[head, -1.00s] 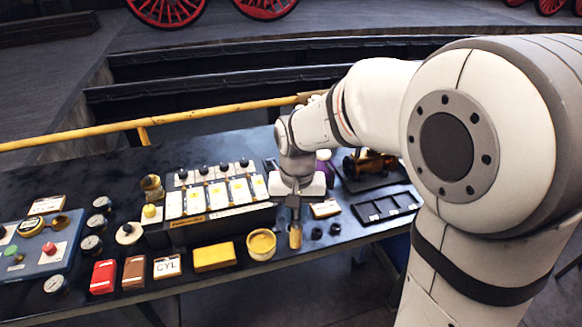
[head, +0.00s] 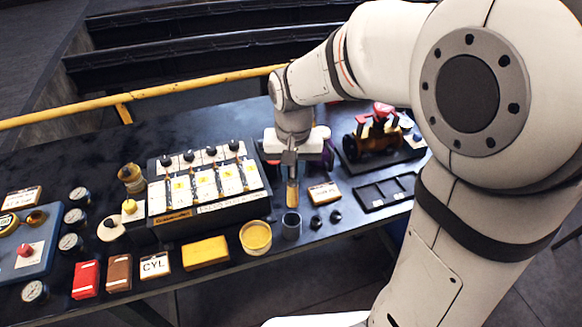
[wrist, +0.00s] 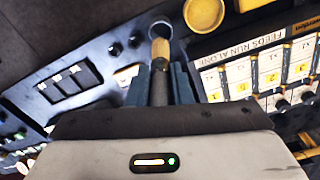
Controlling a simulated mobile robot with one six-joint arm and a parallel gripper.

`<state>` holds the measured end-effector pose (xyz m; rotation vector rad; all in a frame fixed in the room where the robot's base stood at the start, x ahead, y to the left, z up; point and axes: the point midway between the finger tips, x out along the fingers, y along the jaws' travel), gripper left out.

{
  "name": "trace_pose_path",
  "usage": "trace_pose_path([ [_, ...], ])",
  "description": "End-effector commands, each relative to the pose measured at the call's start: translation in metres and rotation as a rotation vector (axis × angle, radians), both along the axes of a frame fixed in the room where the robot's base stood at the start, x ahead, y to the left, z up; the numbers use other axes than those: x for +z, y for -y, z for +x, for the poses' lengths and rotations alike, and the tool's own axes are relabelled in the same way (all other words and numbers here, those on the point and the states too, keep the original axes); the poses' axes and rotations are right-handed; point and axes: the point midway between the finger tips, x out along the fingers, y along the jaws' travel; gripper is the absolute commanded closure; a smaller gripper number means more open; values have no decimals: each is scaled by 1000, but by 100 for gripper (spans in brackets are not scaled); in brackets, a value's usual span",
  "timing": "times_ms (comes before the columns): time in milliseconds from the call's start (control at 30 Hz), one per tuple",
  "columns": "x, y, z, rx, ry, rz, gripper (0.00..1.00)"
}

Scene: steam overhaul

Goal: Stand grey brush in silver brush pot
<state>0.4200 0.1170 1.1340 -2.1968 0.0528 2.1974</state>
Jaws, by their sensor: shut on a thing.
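My gripper (head: 290,158) points down above the bench and is shut on the grey brush. The brush's tan tip (head: 292,196) hangs downward, with the grey shaft between my fingers. The silver brush pot (head: 291,226) stands upright on the bench, just below the tip in the head view. In the wrist view, the brush tip (wrist: 160,50) overlaps the near side of the pot's round mouth (wrist: 160,28). The brush looks clear of the pot; I cannot tell whether it is exactly over the mouth.
A yellow-filled tin (head: 256,238) stands close left of the pot. Two small dark knobs (head: 325,219) and a label block (head: 323,193) lie to the right, by a black divided tray (head: 385,192). A switch box (head: 205,190) stands to the left. A brass-and-red model (head: 376,135) is behind.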

Motion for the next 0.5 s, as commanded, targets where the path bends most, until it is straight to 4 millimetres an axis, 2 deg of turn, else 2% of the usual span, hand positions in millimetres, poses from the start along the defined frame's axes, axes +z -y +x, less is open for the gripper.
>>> trace_pose_path([
  [500,-44,-3,-1,7,0,0,100],
])
